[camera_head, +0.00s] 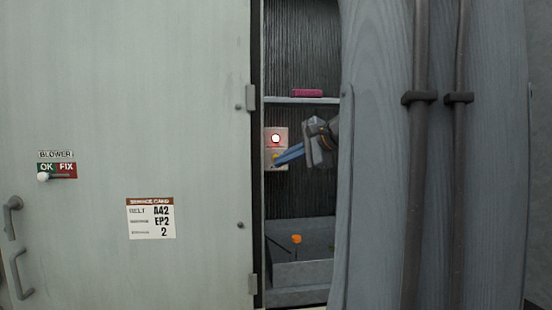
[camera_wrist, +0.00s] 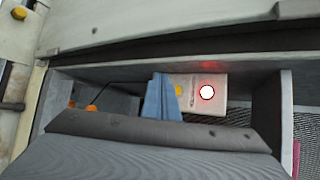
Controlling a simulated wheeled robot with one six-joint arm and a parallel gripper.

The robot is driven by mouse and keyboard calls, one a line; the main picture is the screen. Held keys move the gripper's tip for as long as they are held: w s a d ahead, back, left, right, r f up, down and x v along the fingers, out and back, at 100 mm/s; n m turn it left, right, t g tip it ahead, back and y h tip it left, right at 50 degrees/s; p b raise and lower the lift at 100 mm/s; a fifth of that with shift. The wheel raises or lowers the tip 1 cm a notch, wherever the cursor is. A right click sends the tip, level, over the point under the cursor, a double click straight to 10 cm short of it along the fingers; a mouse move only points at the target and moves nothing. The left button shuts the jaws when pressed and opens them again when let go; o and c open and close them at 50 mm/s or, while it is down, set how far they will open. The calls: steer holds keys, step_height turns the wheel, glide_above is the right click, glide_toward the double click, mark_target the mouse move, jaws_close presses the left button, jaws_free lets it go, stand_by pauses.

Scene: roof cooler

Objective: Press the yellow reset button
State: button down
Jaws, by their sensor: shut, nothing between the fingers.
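The yellow reset button (camera_head: 274,155) is on a pale control box (camera_head: 284,135) inside the open cabinet bay, below a lit red-rimmed lamp (camera_head: 276,138). In the wrist view the yellow button (camera_wrist: 178,90) shows beside the glowing lamp (camera_wrist: 207,92). My gripper (camera_head: 278,161) has blue fingers that are shut and empty. The fingertips are at the box front, close to the button and partly over it in the head view. The wrist view shows the blue fingers (camera_wrist: 161,98) just beside the button. I cannot tell whether they touch it.
A shelf (camera_head: 285,99) above the box holds a pink block (camera_head: 307,93). A grey bin (camera_head: 310,274) below has an orange-topped item (camera_head: 296,239). A closed panel with a service card (camera_head: 151,218) and blower switch (camera_head: 57,175) stands left; a grey piped panel (camera_head: 383,160) stands right.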

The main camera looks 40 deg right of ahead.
mark_target(269, 163)
steer(key=shift+w+d, duration=0.5)
steer(key=shift+w, duration=0.3)
steer(key=shift+w+d, duration=0.45)
steer(key=shift+w, duration=0.3)
steer(key=shift+w, duration=0.1)
stand_by(0.8)
steer(key=shift+w+d, duration=0.2)
steer(key=shift+w, duration=0.1)
steer(key=shift+w+d, duration=0.25)
steer(key=shift+w, duration=0.1)
stand_by(0.9)
stand_by(0.3)
steer(key=shift+s+a+b, duration=0.4)
steer(key=shift+s+a, duration=0.05)
steer(key=shift+s, duration=0.3)
steer(key=s+a, duration=0.1)
steer(key=s, duration=0.1)
steer(key=s+a+b, duration=0.1)
steer(key=s, duration=0.1)
steer(key=shift+s+a, duration=0.1)
steer(key=shift+a, duration=0.2)
